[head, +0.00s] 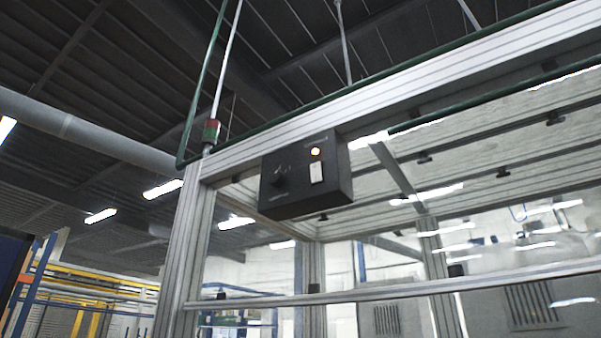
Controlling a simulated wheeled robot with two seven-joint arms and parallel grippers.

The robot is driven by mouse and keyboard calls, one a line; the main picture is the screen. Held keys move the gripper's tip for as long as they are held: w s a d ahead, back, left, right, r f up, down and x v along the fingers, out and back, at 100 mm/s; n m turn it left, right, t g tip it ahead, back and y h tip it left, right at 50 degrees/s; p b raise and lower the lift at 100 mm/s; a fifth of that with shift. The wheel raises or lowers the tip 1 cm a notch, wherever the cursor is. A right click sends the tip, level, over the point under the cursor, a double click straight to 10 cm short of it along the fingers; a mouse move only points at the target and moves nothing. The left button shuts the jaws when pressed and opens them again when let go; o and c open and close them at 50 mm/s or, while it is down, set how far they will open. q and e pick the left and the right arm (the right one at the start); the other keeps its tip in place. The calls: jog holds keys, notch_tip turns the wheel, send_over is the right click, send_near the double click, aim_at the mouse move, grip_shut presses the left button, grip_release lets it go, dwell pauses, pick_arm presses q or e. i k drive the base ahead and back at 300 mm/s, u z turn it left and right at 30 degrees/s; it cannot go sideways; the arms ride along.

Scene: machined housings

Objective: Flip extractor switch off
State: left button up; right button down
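A black control box (304,177) hangs on the upper aluminium beam of a framed enclosure, near the middle of the head view. The labels on the box are too small to read. I cannot tell the switch's position from its shape. Neither of my grippers shows in the head view.
The enclosure has a thick upright post (185,250), an upper beam (430,75) and a lower crossbar (400,288), with clear panels between. A red and green fitting (211,130) sits on the post's top. Blue and yellow racking (90,290) stands at the lower left.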

aim_at(314, 168)
jog(key=u, duration=2.25)
jog(key=i, duration=0.45)
jog(key=z, duration=2.15)
